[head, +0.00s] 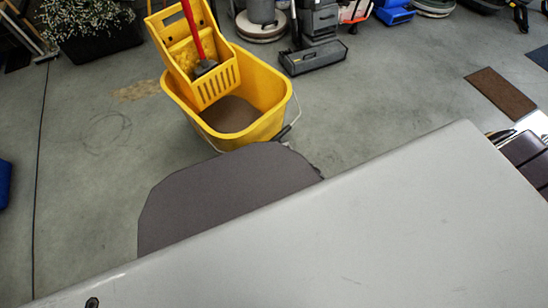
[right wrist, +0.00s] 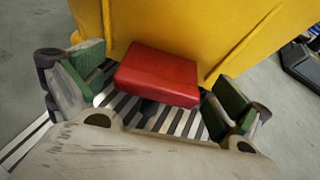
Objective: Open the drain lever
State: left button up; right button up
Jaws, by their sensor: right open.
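A yellow mop bucket (head: 262,92) with a yellow wringer (head: 170,50) stands on the floor in the upper left of the head view. A red handle (head: 192,28) rises from the wringer. In the right wrist view, a red block-like lever (right wrist: 157,76) sticks out at the base of a yellow wall (right wrist: 205,25). My right gripper (right wrist: 160,88) is open, with one green-padded finger on each side of the red lever. I cannot tell whether either pad touches it. The head view does not show the lever or my right gripper. My left gripper is not in view.
Floor machines stand along the back, including a grey one (head: 312,60). A planter (head: 95,30) is at the back left, and a brown mat (head: 500,94) lies at the right. My own large grey part hides much of the lower head view. The floor left of the bucket is clear.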

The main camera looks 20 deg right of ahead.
jog(key=c, duration=1)
jog(key=shift+o, duration=0.2)
